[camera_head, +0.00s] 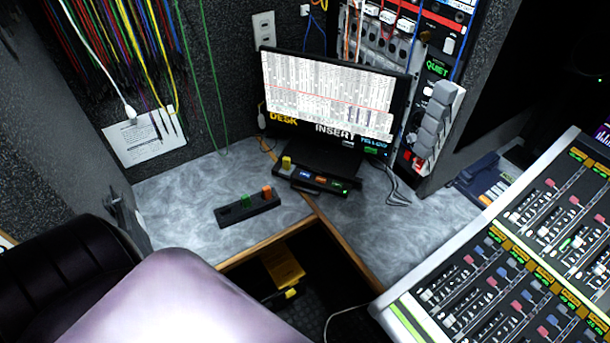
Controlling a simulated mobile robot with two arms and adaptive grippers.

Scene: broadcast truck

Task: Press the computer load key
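The monitor (330,95) stands on the grey marbled desk in the corner, lit with a table-like page. Its lower edge carries labels reading "DESK", "INSERT" and what looks like "TELCO". A small black key box (248,209) lies on the desk left of centre, with a green key (245,200) and an orange key (267,191). Another dark key strip (318,183) sits at the monitor's foot, with blue, orange and green keys and a yellow block (286,162) by its left end. Key lettering is too small to read, so I cannot tell which is computer load. Neither gripper shows.
A mixing console (520,270) with many faders fills the lower right. A dark chair (60,285) is at lower left. A rack (400,50) with patch cables and stacked grey blocks (438,118) stands behind right. The desk (185,205) is bare around the key box.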

